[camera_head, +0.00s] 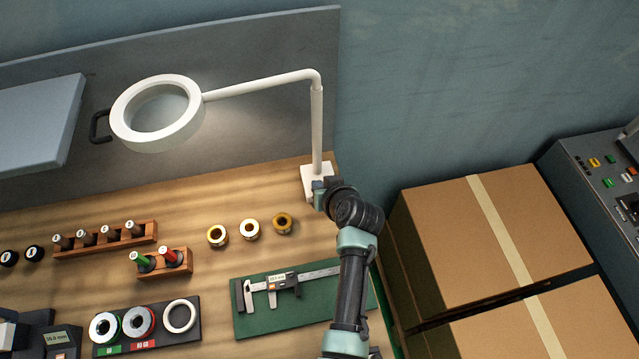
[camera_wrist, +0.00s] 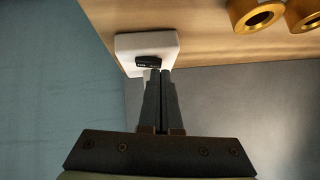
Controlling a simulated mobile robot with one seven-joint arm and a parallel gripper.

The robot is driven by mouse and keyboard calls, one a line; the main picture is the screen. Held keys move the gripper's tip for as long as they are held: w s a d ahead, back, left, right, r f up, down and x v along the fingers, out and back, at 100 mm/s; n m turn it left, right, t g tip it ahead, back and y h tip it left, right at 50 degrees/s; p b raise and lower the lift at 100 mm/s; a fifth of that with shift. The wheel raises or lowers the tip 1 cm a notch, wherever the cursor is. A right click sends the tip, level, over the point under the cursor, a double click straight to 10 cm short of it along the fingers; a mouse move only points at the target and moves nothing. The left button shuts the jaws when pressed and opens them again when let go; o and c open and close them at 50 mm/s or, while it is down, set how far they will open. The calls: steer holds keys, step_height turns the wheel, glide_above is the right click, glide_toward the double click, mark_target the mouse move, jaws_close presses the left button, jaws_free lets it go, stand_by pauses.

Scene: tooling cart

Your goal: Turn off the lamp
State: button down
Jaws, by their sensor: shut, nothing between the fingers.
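The white ring lamp (camera_head: 157,113) stands at the back of the wooden cart top, its ring head at the left on a long bent arm. Its surroundings look brightly lit. Its white base (camera_head: 317,178) is at the back right corner, partly hidden by my arm in the head view. In the wrist view the base (camera_wrist: 128,46) carries a small black switch (camera_wrist: 148,61). My gripper (camera_wrist: 160,72) is shut and empty, its fingertips at the switch's lower edge; I cannot tell if they touch it. In the head view my gripper (camera_head: 320,193) is beside the base.
Gold-rimmed spools (camera_head: 249,229) stand left of the base. A green mat (camera_head: 290,318) with a caliper lies in front. Cardboard boxes (camera_head: 495,235) stand at the right, beside my arm. A grey back panel (camera_head: 235,125) rises behind the lamp.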

steer(key=shift+a+f+h, duration=0.2)
steer(key=shift+f+h, duration=0.1)
steer(key=shift+d, duration=0.15)
steer(key=shift+w+d+r, duration=0.1)
steer(key=shift+d+r, duration=0.05)
steer(key=shift+d, duration=0.55)
steer(key=shift+r, duration=0.15)
steer(key=shift+w+r, duration=0.1)
steer(key=shift+r, duration=0.25)
step_height(320, 180, up, 3)
steer(key=shift+w+d+f+p, duration=0.1)
steer(key=shift+p, duration=1.05)
steer(key=b+v, duration=0.1)
steer(key=v, duration=0.9)
steer(key=shift+d, duration=0.45)
